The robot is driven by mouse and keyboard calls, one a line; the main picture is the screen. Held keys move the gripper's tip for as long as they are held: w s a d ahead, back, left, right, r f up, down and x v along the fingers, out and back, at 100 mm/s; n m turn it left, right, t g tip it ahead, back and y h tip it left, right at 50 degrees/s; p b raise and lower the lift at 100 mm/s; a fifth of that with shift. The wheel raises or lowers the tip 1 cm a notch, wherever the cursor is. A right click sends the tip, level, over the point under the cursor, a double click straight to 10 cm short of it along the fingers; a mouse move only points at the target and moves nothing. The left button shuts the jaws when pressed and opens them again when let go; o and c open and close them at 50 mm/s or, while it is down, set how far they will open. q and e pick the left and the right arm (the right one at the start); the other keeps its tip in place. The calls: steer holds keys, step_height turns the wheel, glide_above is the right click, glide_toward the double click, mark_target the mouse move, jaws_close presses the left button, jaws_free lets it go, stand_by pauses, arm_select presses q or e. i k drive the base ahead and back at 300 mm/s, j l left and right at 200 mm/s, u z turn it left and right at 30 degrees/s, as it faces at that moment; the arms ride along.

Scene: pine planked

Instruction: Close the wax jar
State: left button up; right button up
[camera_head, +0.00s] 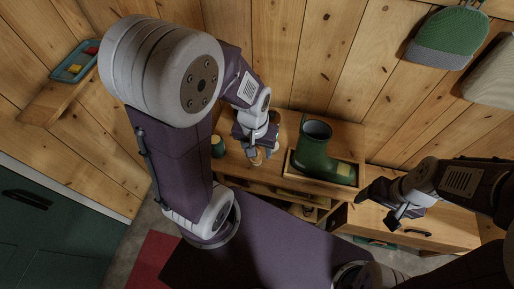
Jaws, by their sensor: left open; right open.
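My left gripper (261,151) is open over the wooden bench, its fingers pointing down. A small tan object (256,159) shows at its fingertips; I cannot tell whether it is part of the wax jar or whether the fingers touch it. A small dark green container (218,147) stands on the bench to the left of this gripper; I cannot tell if it is the wax jar. No separate lid can be made out. My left arm hides part of the bench.
A green boot (313,152) stands in a shallow wooden tray (323,182) between the grippers. The bench (345,134) has shelves below. A green-grey cap (448,40) hangs on the plank wall. A teal tray (72,66) sits on a left shelf. A green cabinet (50,232) stands lower left.

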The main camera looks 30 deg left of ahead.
mark_target(218, 150)
steer(key=u, duration=0.5)
steer(key=j+u, duration=0.15)
steer(key=u, duration=0.3)
steer(key=j+u, duration=0.1)
steer(key=u, duration=0.4)
steer(key=z, duration=0.85)
steer(key=u, duration=0.85)
steer(key=i+j+z, duration=0.15)
steer(key=z, duration=0.2)
steer(key=i+j+z, duration=0.15)
steer(key=z, duration=0.2)
steer(key=i+j+z, duration=0.1)
steer(key=j+z, duration=0.25)
